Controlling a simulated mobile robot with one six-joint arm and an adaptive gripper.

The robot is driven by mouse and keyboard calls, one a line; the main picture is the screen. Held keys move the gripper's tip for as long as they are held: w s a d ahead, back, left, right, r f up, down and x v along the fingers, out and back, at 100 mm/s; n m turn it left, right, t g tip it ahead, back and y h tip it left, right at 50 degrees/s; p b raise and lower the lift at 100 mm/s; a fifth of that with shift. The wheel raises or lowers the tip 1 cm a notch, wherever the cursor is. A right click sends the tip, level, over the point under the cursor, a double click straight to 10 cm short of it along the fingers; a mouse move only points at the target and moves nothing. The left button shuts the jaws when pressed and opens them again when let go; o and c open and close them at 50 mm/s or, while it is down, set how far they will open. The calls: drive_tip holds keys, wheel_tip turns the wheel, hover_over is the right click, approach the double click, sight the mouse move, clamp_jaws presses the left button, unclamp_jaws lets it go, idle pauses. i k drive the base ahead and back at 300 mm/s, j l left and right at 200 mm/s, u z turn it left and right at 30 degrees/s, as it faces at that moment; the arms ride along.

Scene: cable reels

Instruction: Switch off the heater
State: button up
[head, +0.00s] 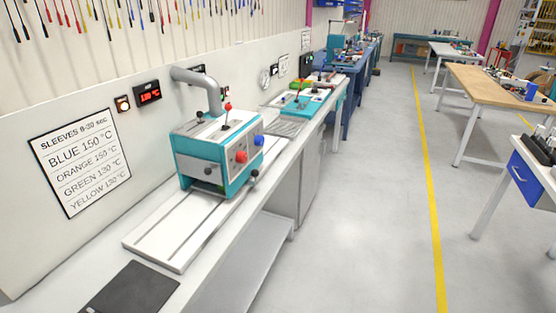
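The likely heater is a white and teal machine (219,150) standing on the long bench at centre left. A grey duct (200,86) bends down to it from the wall. Its right-hand face carries a red knob (241,157) and a blue knob (259,140). A red digital display (148,94) on the wall behind seems to read 130 °C. A round orange-white lamp (122,104) beside it looks lit. My gripper is not in view.
A white slotted plate (160,238) and a dark mat (131,290) lie on the bench before the machine. A sign (80,160) lists sleeve temperatures. A teal device (307,104) stands farther along. The grey floor is clear around a yellow line (428,170); tables (500,83) stand right.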

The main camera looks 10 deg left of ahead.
sight(228, 107)
drive_tip(key=i+l+z, duration=0.3)
drive_tip(key=i, duration=0.4)
drive_tip(key=i+j+z, duration=0.1)
drive_tip(key=i+z, duration=0.15)
drive_tip(key=i, duration=0.4)
drive_tip(key=i+l, duration=0.15)
drive_tip(key=i, duration=3.9)
drive_tip(key=i+u, duration=0.15)
drive_tip(key=u, duration=0.3)
drive_tip(key=i+u, duration=0.15)
drive_tip(key=u, duration=0.35)
drive_tip(key=i+u, duration=0.1)
drive_tip(key=u, duration=0.35)
drive_tip(key=i+l+u, duration=0.1)
drive_tip(key=u, duration=0.35)
drive_tip(key=l+u, duration=0.1)
drive_tip(key=u, duration=2.75)
drive_tip(key=i+j+u, duration=0.3)
drive_tip(key=i, duration=0.5)
drive_tip(key=i+u, duration=0.3)
drive_tip(key=i, duration=0.5)
